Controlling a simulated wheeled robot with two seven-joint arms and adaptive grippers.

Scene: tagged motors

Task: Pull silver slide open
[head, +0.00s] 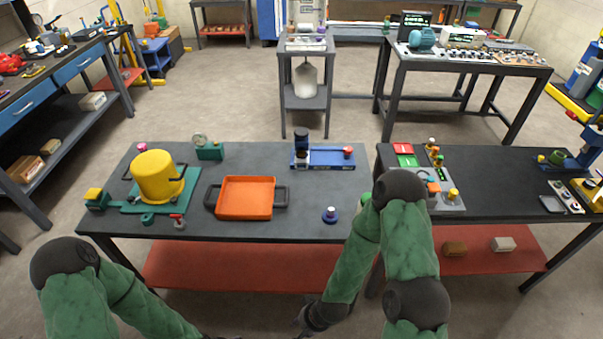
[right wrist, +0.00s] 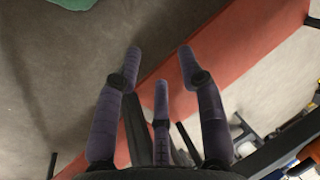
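I cannot clearly single out a silver slide. A small silver-grey flat piece (head: 552,204) lies on the right table, and a grey panel (head: 447,203) with knobs and coloured blocks lies on the same table's left part. My right gripper (head: 303,328) hangs low in front of the left table, at the bottom of the head view and far from both. In the right wrist view its fingers (right wrist: 160,60) are spread and empty. My left arm comes in at lower left; only a dark sliver of its gripper may show at the bottom edge.
The left table (head: 285,220) bears a yellow pot (head: 157,176), an orange tray (head: 245,198), a blue fixture (head: 325,163) and a small blue disc (head: 330,215). Red lower shelves (head: 220,268) sit under both tables. Clear floor lies behind them.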

